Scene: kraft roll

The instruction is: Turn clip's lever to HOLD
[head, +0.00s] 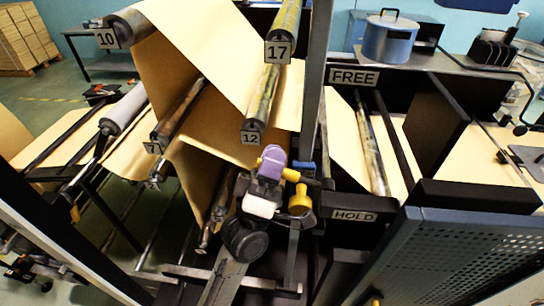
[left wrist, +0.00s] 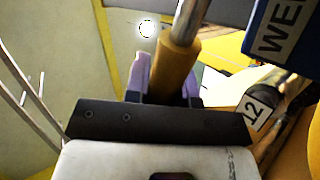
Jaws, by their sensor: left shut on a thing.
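My left gripper (head: 272,160), with purple fingers, is beside the upright post in the middle of the head view. It is shut on the clip's yellow lever (head: 290,175). In the left wrist view the lever's yellow grip (left wrist: 177,62) stands between the purple fingers, with a metal rod running from its upper end. A yellow knob (head: 301,203) is just below the lever. The FREE plate (head: 354,77) is above and right, the HOLD plate (head: 353,215) lower right. The fingers partly hide the lever, and its exact setting cannot be told. My right gripper is not in view.
Brown kraft web (head: 205,50) runs over rollers left of the post, with number tags such as 17 (head: 278,52) and 12 (head: 251,137). A blue perforated panel (head: 460,255) fills the lower right. A blue pot (head: 390,38) stands on the back shelf.

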